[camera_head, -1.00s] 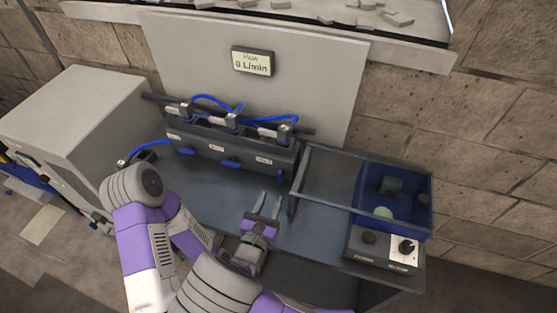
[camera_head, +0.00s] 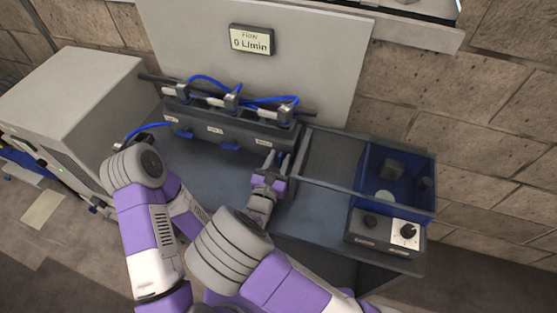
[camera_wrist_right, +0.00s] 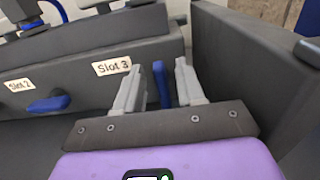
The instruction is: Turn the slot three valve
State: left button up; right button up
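The slot three valve's blue handle (camera_wrist_right: 163,84) stands upright in the right wrist view, just right of the "Slot 3" label (camera_wrist_right: 112,66). My right gripper (camera_wrist_right: 163,80) is open, with one finger on each side of this handle; narrow gaps seem to show beside it. In the head view my right gripper (camera_head: 276,159) is at the right end of the dark valve block (camera_head: 222,128) and largely covers the handle. The slot two handle (camera_wrist_right: 48,104) lies level. My left arm shows at the left; its gripper is hidden.
The display (camera_head: 251,40) reads 0 L/min. A dark panel (camera_wrist_right: 245,75) rises close to the right of my right gripper. A blue bin (camera_head: 425,200) and a control box with knobs (camera_head: 385,235) stand at the right. The bench front-left of the gripper is clear.

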grip_shut()
jog(key=shift+m, duration=0.3)
jog(key=m+b, duration=0.2)
jog(key=m, duration=0.1)
jog(key=d+m+b, duration=0.1)
jog(key=shift+s+f, duration=0.1)
jog(key=shift+f, duration=0.15)
jog(key=m+b, duration=0.3)
jog(key=m, duration=0.1)
jog(key=m+b, duration=0.1)
jog(key=b, duration=0.1)
jog(key=shift+s+d+f+m+b, duration=0.1)
jog(key=shift+d+f+m+b, duration=0.2)
jog(key=shift+f+m, duration=0.1)
jog(key=m+b, duration=0.1)
jog(key=m, duration=0.1)
jog(key=shift+d+m, duration=0.1)
jog(key=shift+m, duration=0.3)
jog(key=shift+s+f+m, duration=0.1)
jog(key=shift+f+m, duration=0.1)
jog(key=shift+m, duration=1)
jog(key=shift+f+m, duration=0.15)
jog(key=shift+m, duration=1.05)
